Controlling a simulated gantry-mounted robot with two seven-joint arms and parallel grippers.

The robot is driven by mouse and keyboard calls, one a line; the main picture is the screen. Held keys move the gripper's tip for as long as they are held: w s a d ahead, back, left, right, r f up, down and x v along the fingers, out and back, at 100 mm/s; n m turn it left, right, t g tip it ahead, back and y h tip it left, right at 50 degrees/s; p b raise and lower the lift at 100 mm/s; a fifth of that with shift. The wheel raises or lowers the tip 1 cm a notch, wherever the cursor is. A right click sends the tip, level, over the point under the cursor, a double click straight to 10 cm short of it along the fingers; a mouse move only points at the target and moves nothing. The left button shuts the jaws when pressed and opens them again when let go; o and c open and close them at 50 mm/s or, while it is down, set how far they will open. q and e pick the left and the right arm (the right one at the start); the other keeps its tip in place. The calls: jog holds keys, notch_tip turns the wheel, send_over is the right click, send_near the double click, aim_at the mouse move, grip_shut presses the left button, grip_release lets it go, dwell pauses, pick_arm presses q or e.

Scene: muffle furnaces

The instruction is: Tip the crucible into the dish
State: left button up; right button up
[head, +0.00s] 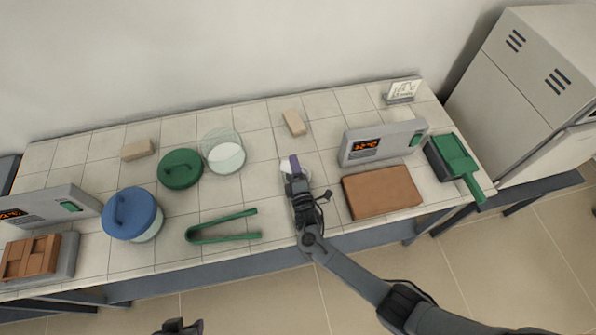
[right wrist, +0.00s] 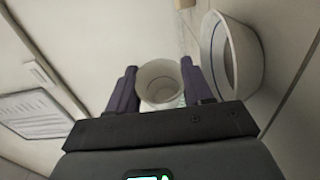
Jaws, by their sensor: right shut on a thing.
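My right gripper (head: 294,163), with purple fingers, is over the middle of the tiled bench. In the right wrist view it is shut on a small whitish crucible (right wrist: 158,84), with one finger on each side. The crucible's round mouth faces the camera. A wider white dish (right wrist: 231,55) is just right of the crucible in that view. In the head view the gripper mostly hides crucible and dish; only pale edges show around it. I cannot tell whether anything is in the crucible. A dark part at the bottom edge seems to be my left gripper (head: 180,326); its jaws are unclear.
Green tongs (head: 222,227) lie left of the right gripper. A brown board (head: 381,192) and a display unit (head: 381,143) stand right. Behind are a tan block (head: 294,123) and a glass jar (head: 225,158). A green lid (head: 180,169) and a blue-lidded pot (head: 132,214) are farther left.

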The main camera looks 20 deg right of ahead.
jog(key=shift+n, duration=0.4)
jog(key=shift+a, duration=0.1)
jog(key=shift+w+r+n+g+p, duration=0.1)
jog(key=shift+r+n+g+p, duration=0.2)
jog(key=shift+p, duration=0.5)
jog(key=shift+w+a+n+g+p, duration=0.1)
jog(key=shift+a+n+g+p, duration=0.15)
jog(key=shift+n+p, duration=0.55)
jog(key=shift+a+f+n+g+p, duration=0.15)
jog(key=shift+n+g+p, duration=0.15)
jog(key=shift+n, duration=0.2)
jog(key=shift+f, duration=0.1)
